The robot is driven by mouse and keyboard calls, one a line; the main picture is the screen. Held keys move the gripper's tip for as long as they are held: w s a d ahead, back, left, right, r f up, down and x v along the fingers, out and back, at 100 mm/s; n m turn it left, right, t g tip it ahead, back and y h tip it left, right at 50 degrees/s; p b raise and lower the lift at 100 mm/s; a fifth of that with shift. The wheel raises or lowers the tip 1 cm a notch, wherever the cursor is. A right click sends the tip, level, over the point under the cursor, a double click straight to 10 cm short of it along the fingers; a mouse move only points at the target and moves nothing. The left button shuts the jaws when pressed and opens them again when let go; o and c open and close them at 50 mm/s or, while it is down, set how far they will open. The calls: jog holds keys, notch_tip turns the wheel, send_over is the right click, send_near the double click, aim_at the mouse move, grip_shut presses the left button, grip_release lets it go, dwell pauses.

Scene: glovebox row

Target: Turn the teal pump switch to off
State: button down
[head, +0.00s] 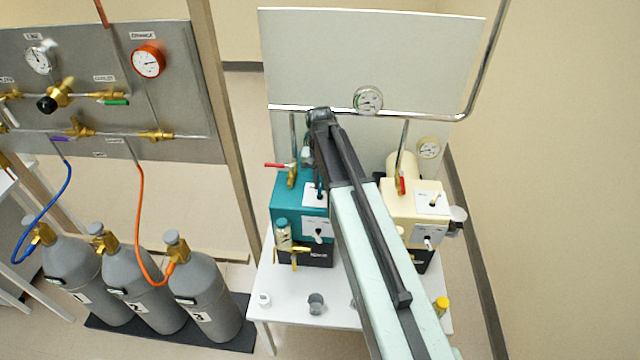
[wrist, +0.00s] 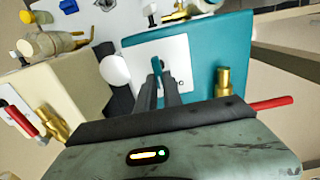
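The teal pump (head: 286,190) stands on the white table, left of my arm in the head view. In the wrist view its teal body (wrist: 205,55) fills the upper middle. A white switch plate (wrist: 177,50) on it carries a teal switch lever (wrist: 157,66). My gripper (wrist: 160,80) reaches over the plate, its two dark fingers close together with the lever at their tips. I cannot tell whether they are pressing on it. In the head view my gripper is mostly hidden by the arm.
A cream pump (head: 400,205) stands to the right, with its own switch plate. Gas cylinders (head: 205,300) stand at left. Small items lie on the white table (head: 285,318).

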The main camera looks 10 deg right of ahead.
jog(key=shift+n, duration=0.4)
jog(key=shift+a+n, duration=0.2)
jog(key=shift+n, duration=1.05)
jog(key=shift+a+n, duration=0.15)
jog(key=shift+n, duration=1.1)
jog(key=c, duration=1.5)
grip_release()
jog(key=shift+r, duration=0.1)
notch_tip(320, 180, up, 8)
jog(key=p, duration=0.7)
jog(key=shift+f+p, duration=0.2)
jog(key=shift+p, duration=0.2)
